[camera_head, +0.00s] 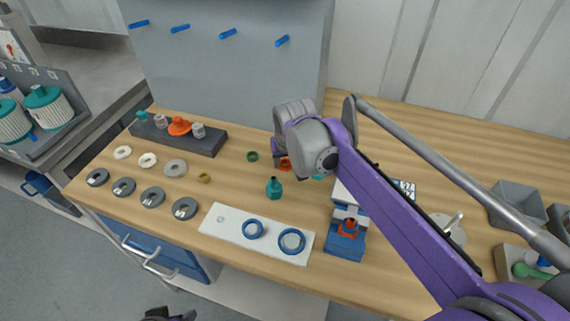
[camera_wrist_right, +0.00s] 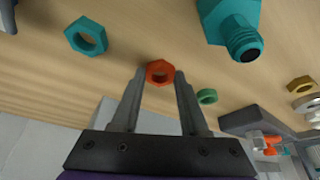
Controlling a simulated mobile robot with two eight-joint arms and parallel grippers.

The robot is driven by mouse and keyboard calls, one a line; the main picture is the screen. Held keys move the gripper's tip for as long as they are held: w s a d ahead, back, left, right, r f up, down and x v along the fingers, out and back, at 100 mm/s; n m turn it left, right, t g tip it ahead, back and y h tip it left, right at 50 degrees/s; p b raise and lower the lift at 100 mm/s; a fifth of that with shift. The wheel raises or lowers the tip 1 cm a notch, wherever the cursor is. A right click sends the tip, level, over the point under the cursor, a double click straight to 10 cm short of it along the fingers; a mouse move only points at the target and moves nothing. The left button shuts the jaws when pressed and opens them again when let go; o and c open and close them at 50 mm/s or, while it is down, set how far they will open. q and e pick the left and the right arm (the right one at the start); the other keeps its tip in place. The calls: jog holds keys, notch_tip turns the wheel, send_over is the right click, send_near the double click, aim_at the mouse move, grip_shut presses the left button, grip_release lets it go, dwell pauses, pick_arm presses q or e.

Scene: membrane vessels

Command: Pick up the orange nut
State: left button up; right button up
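The orange nut (camera_head: 285,164) lies on the wooden table in the head view, partly covered by my right gripper (camera_head: 280,158). In the right wrist view the orange nut (camera_wrist_right: 160,72) shows between the tips of my right gripper (camera_wrist_right: 160,76). The fingers are apart, one on each side of the nut, with slim gaps that make a grip not visible. The nut seems to rest on the table. A dark part at the bottom edge of the head view may be my left gripper (camera_head: 170,314); its fingers cannot be made out.
A teal threaded fitting (camera_head: 274,187) stands close by. A green nut (camera_head: 252,156), an olive nut (camera_head: 204,177) and a teal nut (camera_wrist_right: 86,36) lie around. A white plate with blue rings (camera_head: 235,236) is in front, a blue stand (camera_head: 345,246) to the right, a dark rack (camera_head: 205,144) to the left.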

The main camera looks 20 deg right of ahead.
grip_shut()
jog(key=shift+r, duration=0.15)
